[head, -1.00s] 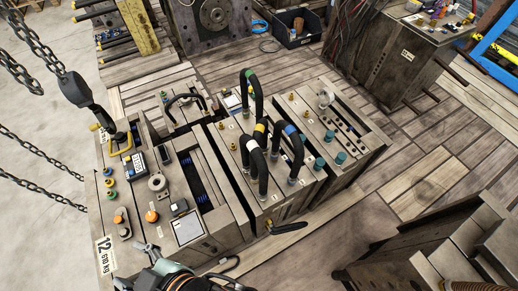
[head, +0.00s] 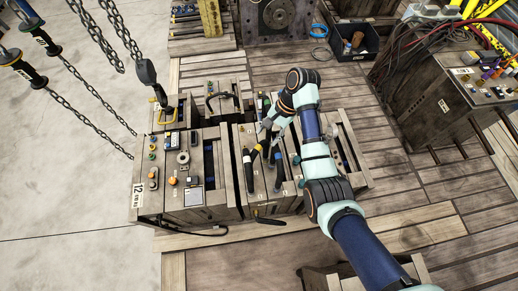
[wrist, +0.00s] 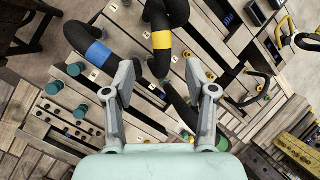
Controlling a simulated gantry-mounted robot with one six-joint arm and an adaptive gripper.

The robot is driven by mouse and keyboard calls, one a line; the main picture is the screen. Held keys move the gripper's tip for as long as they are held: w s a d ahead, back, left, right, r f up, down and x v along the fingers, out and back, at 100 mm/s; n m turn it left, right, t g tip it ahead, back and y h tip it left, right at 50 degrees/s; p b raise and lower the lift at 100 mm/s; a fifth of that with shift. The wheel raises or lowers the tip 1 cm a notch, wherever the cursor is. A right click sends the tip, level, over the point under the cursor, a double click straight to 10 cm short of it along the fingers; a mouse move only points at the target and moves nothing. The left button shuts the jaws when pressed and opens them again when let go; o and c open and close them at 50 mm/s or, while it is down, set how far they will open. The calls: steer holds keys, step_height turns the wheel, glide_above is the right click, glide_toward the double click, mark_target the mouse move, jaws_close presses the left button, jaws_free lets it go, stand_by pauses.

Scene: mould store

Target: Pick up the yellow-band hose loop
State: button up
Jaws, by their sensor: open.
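The yellow-band hose loop (wrist: 161,40) is a thick black hose with a yellow band, standing on the mould block. In the wrist view its band shows just beyond the gap between my fingertips; in the head view the band (head: 258,148) is partly covered by my wrist. My gripper (wrist: 161,78) is open, fingers spread, over the loops. It also shows in the head view (head: 268,132). A hose with a green band (wrist: 187,136) passes behind the right finger. I cannot tell whether the fingers touch any hose.
A blue-band hose loop (wrist: 98,54) stands close on the left in the wrist view. A white-band loop (head: 247,158) stands close by in the head view. Teal knobs (wrist: 75,69) stick up from the block.

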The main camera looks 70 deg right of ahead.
mark_target(260, 146)
steer(key=b+x, duration=0.3)
steer(key=x, duration=0.5)
steer(key=shift+w+a, duration=0.15)
steer(key=shift+a, duration=0.1)
steer(key=shift+r, duration=0.15)
jaws_close()
